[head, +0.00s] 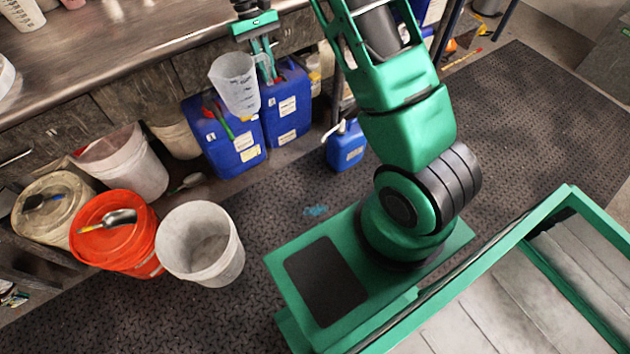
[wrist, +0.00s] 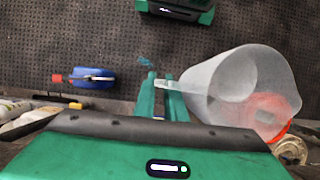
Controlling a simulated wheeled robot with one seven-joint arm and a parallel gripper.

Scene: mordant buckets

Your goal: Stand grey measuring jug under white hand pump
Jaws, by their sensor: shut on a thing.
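The grey measuring jug (head: 234,86) is translucent with printed marks and hangs in the air, about upright, in front of the bench. My gripper (head: 268,74) is shut on its handle. In the wrist view the jug (wrist: 236,88) is to the right of my gripper (wrist: 162,82), its mouth facing the camera, and it looks empty. I cannot make out the white hand pump for certain. A white spout-like piece (head: 333,129) sticks out at the top of a small blue canister (head: 346,148) on the floor, but I cannot tell whether it is the pump.
Two large blue canisters (head: 222,144) stand below the jug by the bench (head: 130,50). An orange-lidded bucket (head: 117,232) with a scoop on top, an open white bucket (head: 200,245) and other buckets stand at left. The dark floor mat (head: 290,195) is largely clear.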

